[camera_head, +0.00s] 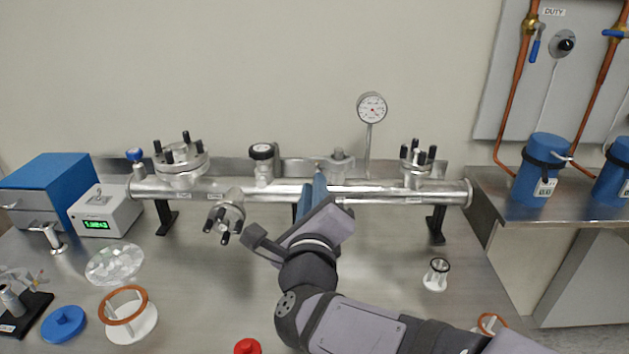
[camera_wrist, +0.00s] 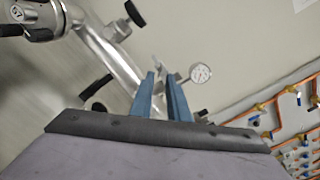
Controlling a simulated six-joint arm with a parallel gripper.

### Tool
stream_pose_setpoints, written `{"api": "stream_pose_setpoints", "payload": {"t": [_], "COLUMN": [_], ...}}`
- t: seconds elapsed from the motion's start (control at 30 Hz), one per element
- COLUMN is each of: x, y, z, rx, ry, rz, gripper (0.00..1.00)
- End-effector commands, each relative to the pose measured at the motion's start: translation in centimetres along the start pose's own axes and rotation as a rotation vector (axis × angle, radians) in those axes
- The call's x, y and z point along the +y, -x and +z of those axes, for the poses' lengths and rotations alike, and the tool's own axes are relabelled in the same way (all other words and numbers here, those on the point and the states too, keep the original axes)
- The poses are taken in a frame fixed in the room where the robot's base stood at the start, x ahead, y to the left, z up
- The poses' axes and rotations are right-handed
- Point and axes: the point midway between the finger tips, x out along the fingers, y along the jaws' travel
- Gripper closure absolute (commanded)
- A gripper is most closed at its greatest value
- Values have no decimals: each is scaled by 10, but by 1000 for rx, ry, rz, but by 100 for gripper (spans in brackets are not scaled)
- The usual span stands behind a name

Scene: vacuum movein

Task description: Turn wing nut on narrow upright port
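The narrow upright port (camera_head: 338,162) is a short metal stub on top of the horizontal silver pipe, right of the middle. In the wrist view the two blue fingers (camera_wrist: 161,76) stand apart with a narrow gap. A small pale piece shows just beyond the tips; I cannot tell whether they touch it.
The pipe (camera_head: 390,191) also carries a wide left flange (camera_head: 180,160), a black-knobbed valve (camera_head: 262,153), a dial gauge (camera_head: 371,108) and a right flange (camera_head: 416,157). A front flange with black bolts (camera_head: 229,215) stands left of my gripper. The table front right is mostly clear.

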Motion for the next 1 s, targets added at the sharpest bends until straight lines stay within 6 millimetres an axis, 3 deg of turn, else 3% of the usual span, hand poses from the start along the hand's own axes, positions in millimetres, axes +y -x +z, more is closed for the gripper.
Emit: {"api": "stream_pose_setpoints", "payload": {"t": [0.27,0.47,0.5,1.0], "x": [0,0,0,-6], "y": [15,15,15,9], "z": [-1,-1,-1,4], "rx": [1,2,2,28], "ry": [0,0,0,4], "rz": [1,1,1,-11], "gripper": [85,85,76,75]}}
